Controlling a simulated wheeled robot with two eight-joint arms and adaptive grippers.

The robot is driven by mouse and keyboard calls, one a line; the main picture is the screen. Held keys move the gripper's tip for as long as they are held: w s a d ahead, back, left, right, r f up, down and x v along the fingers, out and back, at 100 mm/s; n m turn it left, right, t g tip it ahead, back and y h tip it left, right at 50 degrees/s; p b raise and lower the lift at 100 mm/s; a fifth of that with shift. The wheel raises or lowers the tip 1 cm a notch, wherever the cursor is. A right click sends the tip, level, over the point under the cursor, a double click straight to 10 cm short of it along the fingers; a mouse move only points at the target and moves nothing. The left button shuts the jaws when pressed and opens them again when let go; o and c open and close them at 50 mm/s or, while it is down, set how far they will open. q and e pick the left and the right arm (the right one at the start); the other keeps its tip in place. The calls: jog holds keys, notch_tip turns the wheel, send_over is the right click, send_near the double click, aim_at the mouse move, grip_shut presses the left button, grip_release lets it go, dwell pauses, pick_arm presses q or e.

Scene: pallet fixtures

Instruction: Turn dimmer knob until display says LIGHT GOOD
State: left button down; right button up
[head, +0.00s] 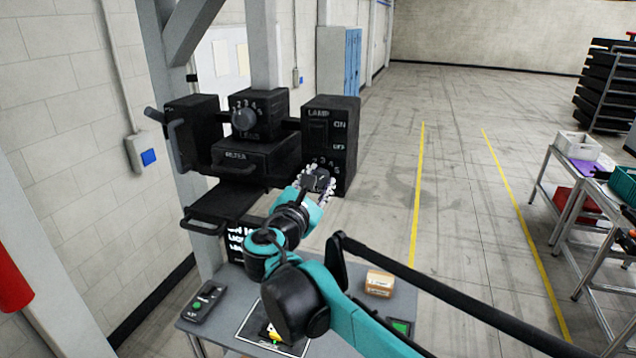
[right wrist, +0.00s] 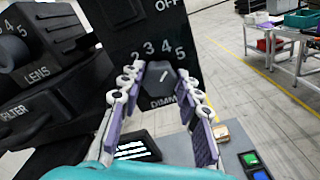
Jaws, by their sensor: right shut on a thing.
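The dimmer knob (right wrist: 160,85) is dark, with a white mark pointing up and to the right, toward the 4 and 5 side of its scale. It sits low on the black LAMP box (head: 331,112), which has an ON/OFF switch above. My right gripper (head: 318,180) is shut on the knob, with a finger on each side in the right wrist view (right wrist: 162,88). The display (head: 238,242) is a dark screen with white lettering, partly hidden by my arm in the head view. It also shows in the right wrist view (right wrist: 131,149), but its text is too small to read. My left gripper is not in view.
A LENS dial (head: 243,118) and a FILTER drawer (head: 240,157) stand left of the lamp box. Below, a grey table (head: 215,335) holds a handheld meter (head: 203,301), a small cardboard box (head: 379,284) and coloured buttons (right wrist: 254,165). Open floor lies to the right.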

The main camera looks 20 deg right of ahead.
jog(key=shift+m, duration=1.2)
jog(key=o, duration=1.2)
jog(key=shift+c, duration=0.2)
jog(key=v, duration=1.2)
